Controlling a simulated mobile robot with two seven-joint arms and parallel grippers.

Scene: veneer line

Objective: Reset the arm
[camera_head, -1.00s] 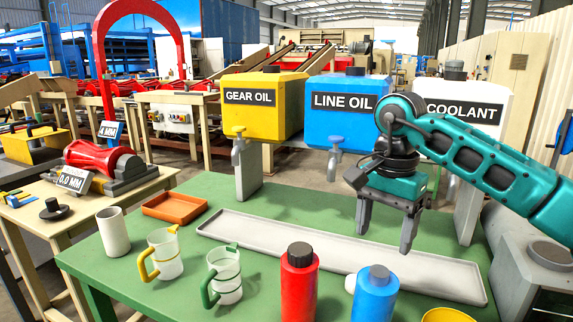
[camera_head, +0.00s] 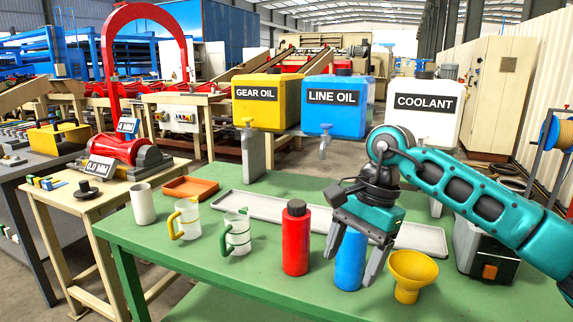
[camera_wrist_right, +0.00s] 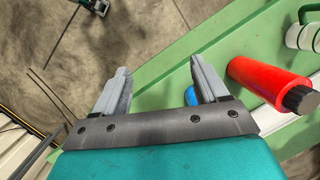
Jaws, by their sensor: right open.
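My right gripper (camera_head: 352,270) is open and empty, its fingers pointing down. In the head view it overlaps the blue bottle (camera_head: 349,262), which shows between and behind the fingers. In the right wrist view bare floor and the green table edge lie between the open fingertips (camera_wrist_right: 160,66). There the blue bottle is mostly hidden behind one finger, and the red bottle (camera_wrist_right: 265,82) lies to the right. The fingers do not hold anything. My left gripper is not in view.
On the green table (camera_head: 180,245) stand a red bottle (camera_head: 296,240), a yellow funnel (camera_head: 412,272), two clear mugs (camera_head: 187,218), a white cup (camera_head: 143,204), an orange tray (camera_head: 190,188) and a long grey tray (camera_head: 262,206). Gear oil (camera_head: 262,103), line oil (camera_head: 335,108) and coolant (camera_head: 425,112) tanks stand behind.

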